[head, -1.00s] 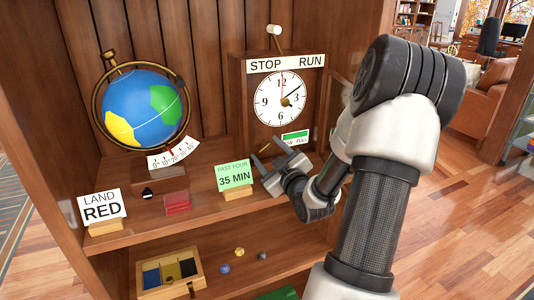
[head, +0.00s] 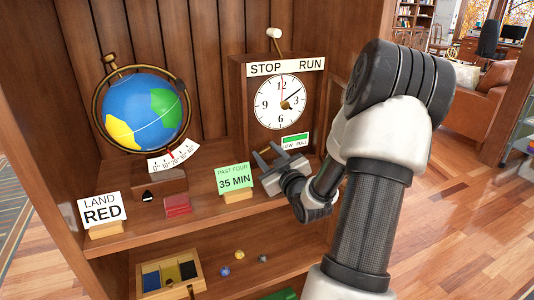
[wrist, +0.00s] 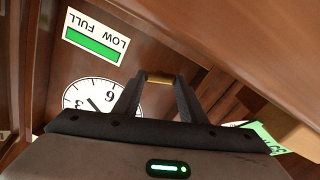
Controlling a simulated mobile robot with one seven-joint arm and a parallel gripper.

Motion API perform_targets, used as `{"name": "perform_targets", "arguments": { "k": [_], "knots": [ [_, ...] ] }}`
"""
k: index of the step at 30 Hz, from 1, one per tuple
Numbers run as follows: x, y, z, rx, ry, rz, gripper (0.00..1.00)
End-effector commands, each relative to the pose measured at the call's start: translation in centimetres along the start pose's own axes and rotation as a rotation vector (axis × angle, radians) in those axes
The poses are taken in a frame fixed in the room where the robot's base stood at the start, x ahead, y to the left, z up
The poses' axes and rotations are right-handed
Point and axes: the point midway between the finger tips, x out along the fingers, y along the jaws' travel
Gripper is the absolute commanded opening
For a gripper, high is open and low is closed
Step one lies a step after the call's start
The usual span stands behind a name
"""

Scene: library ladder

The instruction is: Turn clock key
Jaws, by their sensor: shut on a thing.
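The clock (head: 235,95) is a wooden case with a white dial (head: 280,101) and a STOP/RUN strip. A white-tipped lever (head: 275,34) stands above the strip, nearer STOP. A LOW/FULL card (head: 295,141) with a green bar sits below the dial; it also shows upside down in the wrist view (wrist: 95,37). My gripper (head: 267,151) is at the clock's lower front. In the wrist view, my gripper (wrist: 161,82) has its fingers shut on a brass piece, apparently the clock key (wrist: 160,77). The key's far side is hidden, and its turn angle is unclear.
A globe (head: 143,112) stands at the left. A green "35 MIN" card (head: 234,178), a LAND RED card (head: 101,208) and a red block (head: 177,205) stand on the shelf. A tray (head: 140,275) and small balls (head: 225,271) lie below. The right case wall is close to my arm.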

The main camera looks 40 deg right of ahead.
Motion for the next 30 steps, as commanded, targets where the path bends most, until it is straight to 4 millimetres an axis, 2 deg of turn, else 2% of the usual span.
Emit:
{"name": "perform_targets", "arguments": {
  "k": [3, 11, 12, 14, 15, 25, 30],
  "knots": [
    [0.0, 0.0, 0.0, 0.05, 0.0, -0.001, 0.15],
    [0.0, 0.0, 0.0, 0.053, 0.0, -0.001, 0.15],
    [0.0, 0.0, 0.0, 0.052, 0.0, -0.001, 0.44],
    [0.0, 0.0, 0.0, 0.052, 0.0, 0.0, 0.54],
    [0.0, 0.0, 0.0, 0.052, 0.0, 0.0, 0.56],
    [-0.3, 0.0, 0.0, 0.051, -0.001, 0.0, 0.56],
    [-2.6, 0.1, 0.0, 0.051, -0.004, 0.001, 0.56]
  ]
}}
